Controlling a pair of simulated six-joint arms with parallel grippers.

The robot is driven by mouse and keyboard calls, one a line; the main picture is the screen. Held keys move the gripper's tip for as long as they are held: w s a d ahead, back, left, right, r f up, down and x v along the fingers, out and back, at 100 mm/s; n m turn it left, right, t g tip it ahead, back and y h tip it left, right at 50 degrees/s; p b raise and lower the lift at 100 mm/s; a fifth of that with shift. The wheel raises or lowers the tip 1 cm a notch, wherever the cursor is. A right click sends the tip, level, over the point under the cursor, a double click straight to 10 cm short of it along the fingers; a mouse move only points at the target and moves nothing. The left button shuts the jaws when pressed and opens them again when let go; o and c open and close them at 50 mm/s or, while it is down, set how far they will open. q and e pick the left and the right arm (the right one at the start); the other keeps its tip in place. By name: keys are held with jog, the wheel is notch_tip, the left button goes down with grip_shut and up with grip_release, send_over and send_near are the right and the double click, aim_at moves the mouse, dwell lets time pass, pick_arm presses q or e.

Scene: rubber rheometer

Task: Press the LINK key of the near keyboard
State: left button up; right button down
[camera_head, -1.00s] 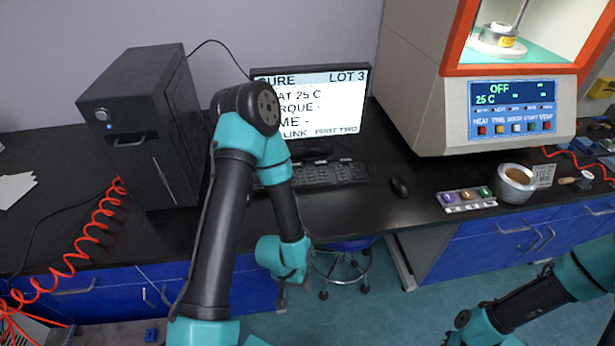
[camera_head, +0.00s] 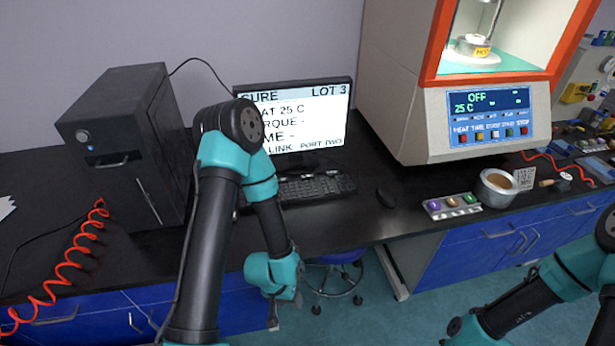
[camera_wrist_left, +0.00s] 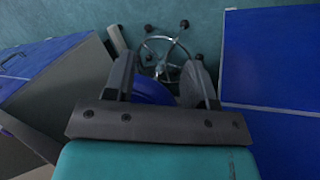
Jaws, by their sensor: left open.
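The near keyboard (camera_head: 318,187) is black and lies on the black bench in front of the monitor. My left arm hides its left part, and no LINK label can be read on its keys. My left gripper (camera_head: 284,308) is open and empty, in front of the bench and below the level of its top, apart from the keyboard. In the left wrist view its two fingers (camera_wrist_left: 163,80) stand apart, with the stool and floor beyond. My right arm shows at the lower right of the head view, but its gripper is not visible.
The monitor (camera_head: 300,115) reads LOT 3 and LINK PORT TWO. A black computer tower (camera_head: 120,150) stands left, a mouse (camera_head: 386,198) right of the keyboard. Farther right are a sample tray (camera_head: 452,206) and the rheometer (camera_head: 400,90). A blue stool (camera_head: 338,257) stands below the bench.

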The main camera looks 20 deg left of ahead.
pick_arm(q)
grip_shut()
dwell(1.5)
